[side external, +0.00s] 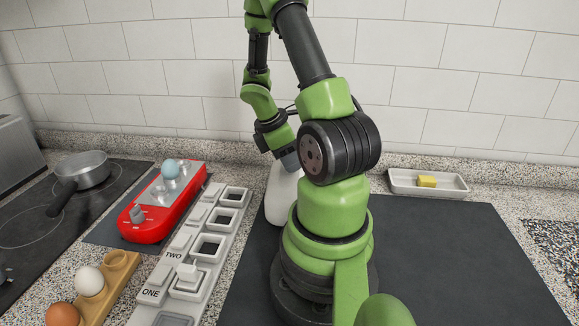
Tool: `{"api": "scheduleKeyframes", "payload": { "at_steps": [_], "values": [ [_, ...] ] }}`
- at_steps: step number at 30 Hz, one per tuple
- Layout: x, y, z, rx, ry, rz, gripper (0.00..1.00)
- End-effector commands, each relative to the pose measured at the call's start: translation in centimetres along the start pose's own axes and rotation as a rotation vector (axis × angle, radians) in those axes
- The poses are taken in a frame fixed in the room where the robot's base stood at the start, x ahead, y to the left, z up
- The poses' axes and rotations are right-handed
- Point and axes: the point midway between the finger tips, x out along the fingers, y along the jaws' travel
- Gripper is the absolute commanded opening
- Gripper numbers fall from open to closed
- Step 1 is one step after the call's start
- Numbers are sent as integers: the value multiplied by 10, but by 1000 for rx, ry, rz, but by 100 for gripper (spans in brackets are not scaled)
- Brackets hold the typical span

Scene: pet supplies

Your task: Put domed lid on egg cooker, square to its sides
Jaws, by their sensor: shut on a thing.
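The red egg cooker (146,224) stands left of centre on a dark mat. It has a grey top plate, a knob at its near end and a pale blue egg (171,169) on top. The white domed lid (278,203) is right of the cooker, on or just above the dark mat beside my base; I cannot tell which. My arm hides its right part. My gripper (288,163) is at the top of the lid and shut on it. The fingertips are mostly hidden.
A light grey rack (160,277) with square wells and labels ONE and TWO lies between cooker and lid. A wooden holder (118,270) with eggs is front left. A saucepan (83,170) sits on the hob. A white dish (450,190) holds a yellow block.

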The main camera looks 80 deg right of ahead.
Motion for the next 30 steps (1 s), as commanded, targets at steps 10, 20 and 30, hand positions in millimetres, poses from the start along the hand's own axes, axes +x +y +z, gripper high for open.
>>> {"api": "scheduleKeyframes", "payload": {
  "at_steps": [10,20,30],
  "values": [
    [-58,1,24,4,2,5,0],
    [-107,1,44,4,3,6,0],
    [-144,10,46,142,2,-62,0]
  ]
}}
